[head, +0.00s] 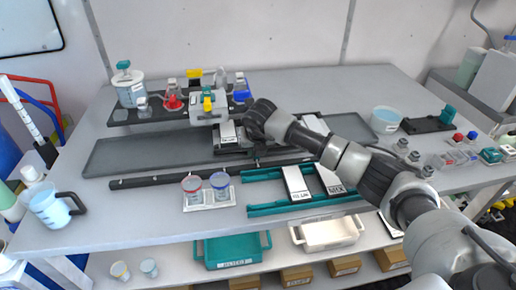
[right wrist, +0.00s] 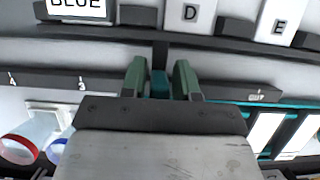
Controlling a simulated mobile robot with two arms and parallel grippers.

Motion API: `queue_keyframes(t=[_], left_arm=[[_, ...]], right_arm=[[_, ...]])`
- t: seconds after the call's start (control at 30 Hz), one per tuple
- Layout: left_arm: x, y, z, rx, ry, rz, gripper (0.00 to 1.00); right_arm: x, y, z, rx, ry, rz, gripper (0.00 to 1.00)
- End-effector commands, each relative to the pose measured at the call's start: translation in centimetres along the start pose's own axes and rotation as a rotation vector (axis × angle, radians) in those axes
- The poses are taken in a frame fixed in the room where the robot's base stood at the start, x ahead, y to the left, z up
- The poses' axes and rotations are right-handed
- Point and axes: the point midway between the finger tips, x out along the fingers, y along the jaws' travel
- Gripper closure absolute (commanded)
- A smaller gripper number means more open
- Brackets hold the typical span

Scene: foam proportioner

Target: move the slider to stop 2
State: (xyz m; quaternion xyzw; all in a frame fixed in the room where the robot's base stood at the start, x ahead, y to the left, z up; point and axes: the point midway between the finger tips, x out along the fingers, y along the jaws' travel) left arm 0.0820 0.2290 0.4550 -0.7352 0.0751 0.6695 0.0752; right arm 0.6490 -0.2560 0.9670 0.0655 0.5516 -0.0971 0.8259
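The slider rail (head: 150,182) is a long dark bar along the front of the tray on the bench. In the right wrist view the rail (right wrist: 225,85) carries marks 4 and 3 at the left and another, hard-to-read label at the right. A teal slider knob (right wrist: 158,85) stands between them. My right gripper (right wrist: 160,70) has a green finger on each side of the knob; whether they press on it is unclear. The gripper body hides part of the rail, and no mark 2 shows. My left gripper is in neither view.
Behind the rail stand a BLUE-labelled block (right wrist: 80,10) and blocks D (right wrist: 190,12) and E (right wrist: 278,20). In front are a white holder (head: 210,204) with red and blue cups and a teal rack (head: 262,210). A pitcher (head: 48,207) stands at the left.

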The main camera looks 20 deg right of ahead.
Motion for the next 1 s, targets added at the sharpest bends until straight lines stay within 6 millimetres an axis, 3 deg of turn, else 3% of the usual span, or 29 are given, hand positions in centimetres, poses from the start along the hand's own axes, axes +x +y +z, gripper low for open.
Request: queue_keyframes(t=[0.1, 0.47, 0.8, 1.0], left_arm=[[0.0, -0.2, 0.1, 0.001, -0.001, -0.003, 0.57], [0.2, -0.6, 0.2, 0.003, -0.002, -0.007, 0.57], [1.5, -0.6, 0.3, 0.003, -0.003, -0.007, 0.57], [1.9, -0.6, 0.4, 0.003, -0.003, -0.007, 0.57]], right_arm=[[0.0, 0.0, 0.0, 0.000, 0.000, 0.000, 0.55], [-0.8, -0.1, 0.1, 0.001, -0.002, 0.001, 0.55], [-7.2, 0.0, 0.0, -0.001, -0.004, 0.001, 0.55], [-10.0, 0.0, 0.1, -0.001, -0.003, 0.001, 0.55]])
